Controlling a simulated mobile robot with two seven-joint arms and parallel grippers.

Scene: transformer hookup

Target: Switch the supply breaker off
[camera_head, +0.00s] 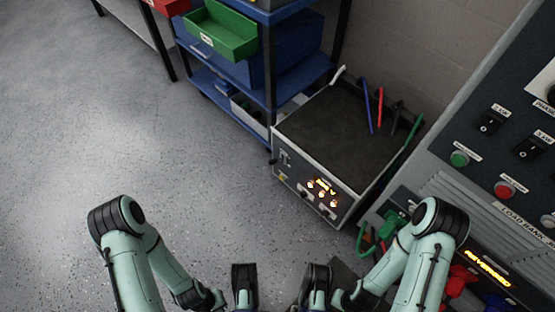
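A grey box (345,125) with a dark top stands on the floor right of centre. Its front panel (308,190) faces me and has orange lit readouts, knobs and a small lever-like switch (285,158) near its upper left. I take this box to be the supply, but the labels are too small to read. I cannot tell which way the switch is set. My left gripper (244,282) and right gripper (317,282) are at the bottom edge, side by side, well short of the box and touching nothing visible. Their fingertips are not clear enough to show the opening.
A load bank (480,185) with black rocker switches, green and red buttons stands at the right. Blue, red, black and green leads (368,108) rise behind the box. A blue shelf rack (232,108) with a green bin (222,32) stands behind. The floor at left is clear.

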